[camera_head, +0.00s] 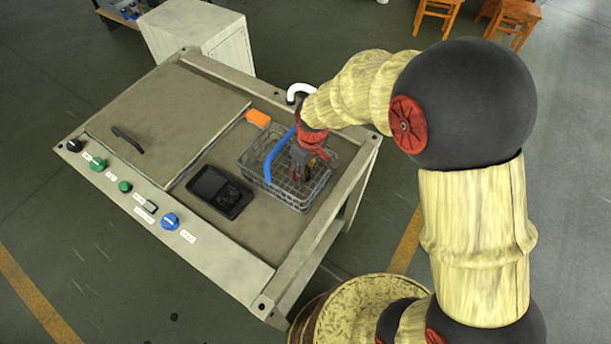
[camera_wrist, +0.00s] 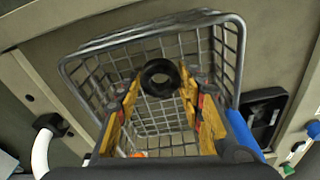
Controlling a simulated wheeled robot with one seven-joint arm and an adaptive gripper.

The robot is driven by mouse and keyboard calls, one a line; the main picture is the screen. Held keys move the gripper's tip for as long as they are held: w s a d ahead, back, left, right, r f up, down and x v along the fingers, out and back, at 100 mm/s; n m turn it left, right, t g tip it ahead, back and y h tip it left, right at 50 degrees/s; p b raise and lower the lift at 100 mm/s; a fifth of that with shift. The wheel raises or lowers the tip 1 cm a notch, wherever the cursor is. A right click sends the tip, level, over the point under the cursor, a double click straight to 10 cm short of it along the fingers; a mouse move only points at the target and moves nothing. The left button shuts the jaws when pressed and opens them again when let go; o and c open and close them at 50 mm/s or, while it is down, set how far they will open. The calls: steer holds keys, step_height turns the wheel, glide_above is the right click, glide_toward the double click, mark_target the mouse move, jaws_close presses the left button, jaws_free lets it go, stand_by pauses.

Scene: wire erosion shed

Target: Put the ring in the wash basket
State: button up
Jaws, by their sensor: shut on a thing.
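The wire wash basket (camera_head: 282,197) stands on the machine table, with a blue bar (camera_head: 270,160) along its left side in the head view. My gripper (camera_head: 300,172) points down into the basket. In the wrist view the dark ring (camera_wrist: 160,63) shows between the yellow fingers of my gripper (camera_wrist: 163,90), which are shut on it. The ring is over the basket's mesh (camera_wrist: 85,75), within its rim. The head view does not show the ring clearly, and I cannot tell whether it touches the basket floor.
A black tray (camera_head: 220,190) lies left of the basket. An orange block (camera_head: 258,117) lies behind it, and a white curved pipe (camera_head: 298,90) rises at the table's back edge. Knobs (camera_head: 169,221) line the front panel. A flat plate (camera_head: 165,120) covers the table's left part.

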steer(key=shift+w+d+f+b, duration=0.1)
steer(key=shift+f+b, duration=0.15)
steer(key=shift+f, duration=0.65)
steer(key=shift+w+d+f+b, duration=0.1)
steer(key=shift+f+b, duration=0.1)
steer(key=shift+f, duration=0.7)
steer(key=shift+f, duration=0.1)
steer(key=shift+f, duration=0.1)
steer(key=o, duration=1.3)
steer(key=shift+o, duration=0.2)
